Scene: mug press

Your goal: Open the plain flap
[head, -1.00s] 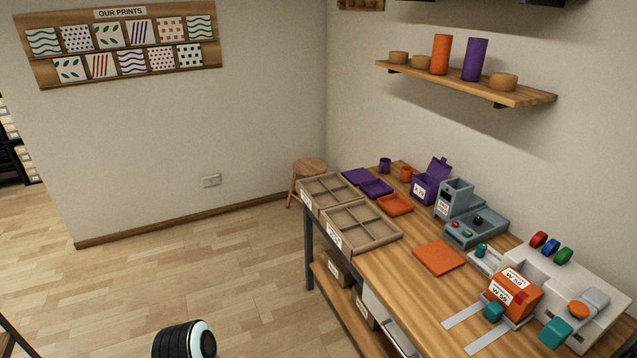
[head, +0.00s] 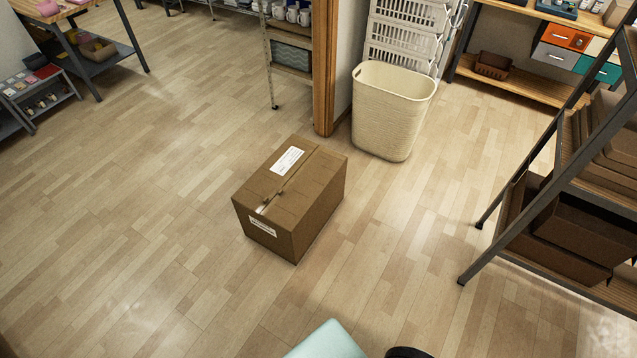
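A closed brown cardboard box (head: 290,215) stands on the floor near the middle of the head view. A seam runs across its top between two flaps. The flap on the left carries a white label (head: 287,160). The flap on the right is plain (head: 312,182) and lies flat. A small strip of tape (head: 267,204) shows at the seam's near end, and another white label (head: 262,226) is on the front side. Neither gripper is in view.
A cream laundry basket (head: 390,115) stands behind the box by a wooden door post (head: 324,65). A dark-framed rack (head: 560,165) with brown boxes is at the right. A table (head: 85,50) and low shelf (head: 40,95) are at upper left. Floor around the box is clear.

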